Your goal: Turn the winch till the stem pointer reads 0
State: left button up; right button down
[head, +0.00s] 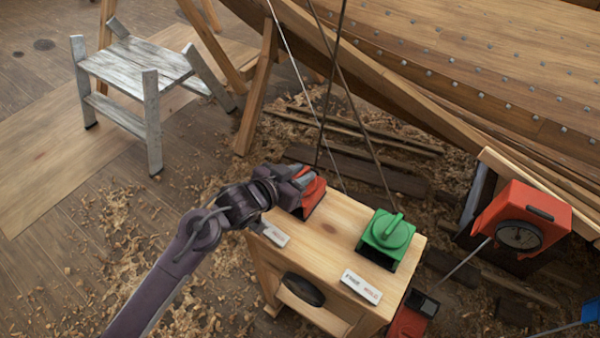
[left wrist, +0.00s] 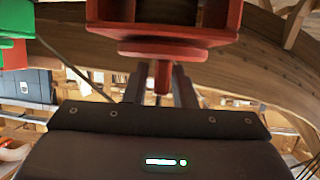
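A red winch (head: 314,197) stands on the back left of a wooden bench top. My left gripper (head: 306,178) is at it, partly covering it. In the left wrist view the winch (left wrist: 162,48) has a short red peg (left wrist: 162,79) between the dark fingers of my left gripper (left wrist: 160,80). A narrow gap shows beside the peg, so the fingers look open around it. A red box with a dark round dial (head: 520,236) is at the right, by the hull. Its pointer and scale are too small to read. My right gripper is not in view.
A green winch (head: 388,238) stands on the right of the bench (head: 335,225). White labels (head: 362,286) sit along its front edge. A red object with a dark top (head: 408,316) is beside the bench. Thin lines run up past the hull. A grey stool (head: 137,68) stands far left.

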pick_arm(q)
grip_shut()
jog(key=shift+w+r+m+g+h+p, duration=0.1)
jog(key=shift+r+m+g+h+p, duration=0.05)
jog(key=shift+m+g+h+p, duration=1)
jog(key=shift+m+g, duration=0.25)
jog(key=shift+m, duration=0.2)
jog(key=shift+f+m+g+h+b, duration=0.25)
jog(key=shift+m+g+h+b, duration=0.35)
jog(key=shift+m+g, duration=0.55)
jog(key=shift+m+g+h+b, duration=0.35)
jog(key=shift+m+g+b, duration=0.5)
jog(key=shift+g, duration=0.2)
jog(key=shift+r+m+g+b, duration=0.1)
jog(key=shift+m+g+b, duration=0.35)
jog(key=shift+m+g, duration=0.2)
